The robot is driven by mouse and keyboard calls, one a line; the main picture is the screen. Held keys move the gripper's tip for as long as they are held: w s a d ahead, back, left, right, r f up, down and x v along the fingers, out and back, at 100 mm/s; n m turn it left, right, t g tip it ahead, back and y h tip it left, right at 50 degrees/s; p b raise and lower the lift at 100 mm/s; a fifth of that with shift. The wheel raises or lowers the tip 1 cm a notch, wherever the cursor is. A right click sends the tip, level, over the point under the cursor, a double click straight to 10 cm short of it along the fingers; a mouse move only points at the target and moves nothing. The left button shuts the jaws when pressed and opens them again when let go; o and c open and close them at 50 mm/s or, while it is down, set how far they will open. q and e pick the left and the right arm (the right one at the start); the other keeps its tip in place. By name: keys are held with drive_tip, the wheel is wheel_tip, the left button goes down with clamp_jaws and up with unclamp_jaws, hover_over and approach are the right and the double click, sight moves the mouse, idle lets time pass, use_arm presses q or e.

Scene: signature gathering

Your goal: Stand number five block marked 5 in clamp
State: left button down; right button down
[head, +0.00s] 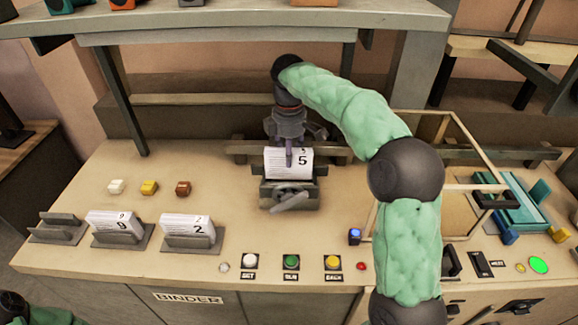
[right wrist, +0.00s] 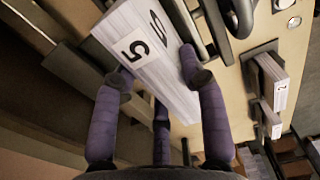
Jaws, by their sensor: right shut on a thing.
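The number five block (head: 282,165) is a white stack of pages with a black 5 on its front. It stands upright at the dark grey clamp (head: 290,196) in the middle of the bench; its lower edge is hidden behind the clamp's front jaw. My right gripper (head: 289,150) comes down from above and behind and is shut on the block. In the right wrist view the purple fingers (right wrist: 160,80) are on either side of the block (right wrist: 140,50), whose 5 label shows. I cannot tell whether the block touches the clamp floor. My left gripper is out of view.
Blocks marked 9 (head: 115,222) and 2 (head: 187,228) stand in holders at left; another holder (head: 58,228) is empty. Several buttons (head: 291,262) line the front edge. A shelf (head: 230,20) overhangs the back. My right arm covers the bench right of the clamp.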

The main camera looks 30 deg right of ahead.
wheel_tip(320, 180, down, 4)
drive_tip(key=shift+s+r+b, duration=0.1)
drive_tip(key=shift+r+b, duration=0.05)
drive_tip(key=shift+b, duration=0.5)
drive_tip(key=shift+f, duration=0.35)
drive_tip(key=c, duration=0.7)
unclamp_jaws()
drive_tip(key=shift+f, duration=0.1)
